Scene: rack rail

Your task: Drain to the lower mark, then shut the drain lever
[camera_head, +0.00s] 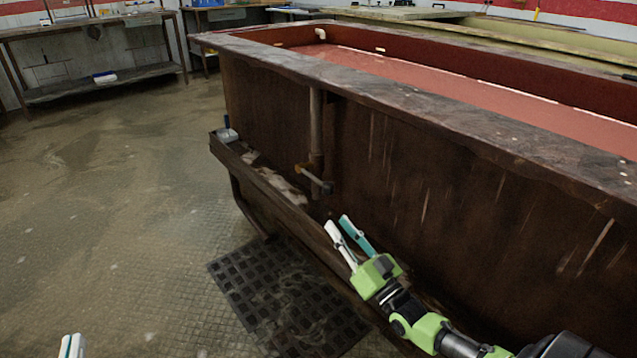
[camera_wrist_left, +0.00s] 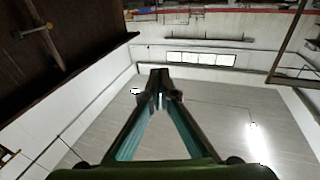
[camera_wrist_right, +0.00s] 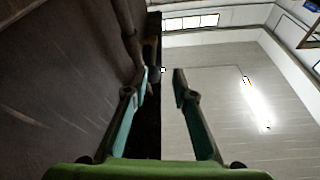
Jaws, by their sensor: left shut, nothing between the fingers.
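The long brown tank (camera_head: 270,105) holds red liquid (camera_head: 480,88) with a pale line along its far edge. A small pale tab (camera_head: 380,50) on the inner far wall may be a mark; I cannot tell which. The drain lever (camera_head: 314,180) sits low on the vertical pipe (camera_head: 316,130) outside the tank, its bar pointing out across the pipe. It also shows in the left wrist view (camera_wrist_left: 40,30). My right gripper (camera_head: 347,238) is open and empty, below and right of the lever, apart from it. My left gripper (camera_head: 72,346) is shut and empty at bottom left.
A trough (camera_head: 290,205) runs along the tank's foot, with pale matter and a small white-blue item (camera_head: 228,132) at its far end. A dark floor grate (camera_head: 280,300) lies beside it. The floor to the left is clear up to a workbench (camera_head: 100,90).

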